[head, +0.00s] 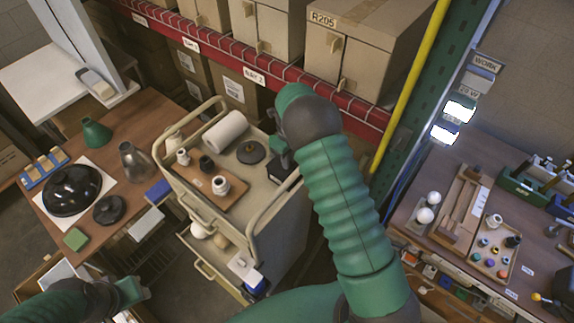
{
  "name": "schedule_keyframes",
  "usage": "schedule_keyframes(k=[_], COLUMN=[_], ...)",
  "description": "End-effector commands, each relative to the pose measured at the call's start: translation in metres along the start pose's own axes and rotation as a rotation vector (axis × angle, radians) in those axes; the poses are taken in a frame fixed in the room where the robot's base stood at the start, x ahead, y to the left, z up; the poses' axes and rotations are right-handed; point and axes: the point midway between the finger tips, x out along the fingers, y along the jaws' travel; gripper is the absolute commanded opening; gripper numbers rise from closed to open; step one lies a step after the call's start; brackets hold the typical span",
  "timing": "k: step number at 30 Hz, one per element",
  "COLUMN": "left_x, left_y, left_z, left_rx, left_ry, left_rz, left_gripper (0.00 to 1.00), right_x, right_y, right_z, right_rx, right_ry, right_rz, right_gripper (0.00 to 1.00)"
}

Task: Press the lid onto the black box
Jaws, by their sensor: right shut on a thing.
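The black box (279,173) sits on the right part of the beige cart's top. My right gripper (280,158) reaches down to it and is shut at its upper side. The gripper and forearm cover much of the box. The held piece is mostly hidden; it looks like the lid, but I cannot tell how it sits on the box. My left gripper (132,291) is at the lower left, away from the cart, and its jaws are too unclear to read.
The cart top (222,120) also holds a white roll (226,131), a dark round disc (251,152) and a brown board (208,186) with small fittings. A raised rail (277,203) edges the cart. Tables with lamp parts stand left and right; shelving stands behind.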

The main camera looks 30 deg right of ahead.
Motion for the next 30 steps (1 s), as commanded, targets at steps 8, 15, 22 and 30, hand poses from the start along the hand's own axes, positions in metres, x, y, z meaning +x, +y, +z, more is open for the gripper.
schedule_keyframes(k=[8, 15, 22, 30], left_x=[0.0003, 0.0005, 0.0008, 0.0008], left_y=[0.0000, 0.0000, 0.0000, 0.0000], left_z=[0.0001, 0.0001, 0.0002, 0.0002], left_rx=[0.000, 0.000, 0.000, 0.000], left_ry=[0.000, 0.000, 0.000, 0.000], left_rz=[0.000, 0.000, 0.000, 0.000], left_gripper=[0.36, 0.36, 0.36, 0.36], right_x=[0.0003, 0.0013, 0.0042, 0.0055], right_y=[-0.0003, -0.0003, -0.0004, -0.0003], right_z=[-0.0002, -0.0002, -0.0003, -0.0001], right_rx=[0.000, 0.000, 0.000, 0.000], right_ry=[0.000, 0.000, 0.001, 0.000], right_rz=[0.000, 0.000, 0.000, 0.000], right_gripper=[0.00, 0.00, 0.00, 0.00])
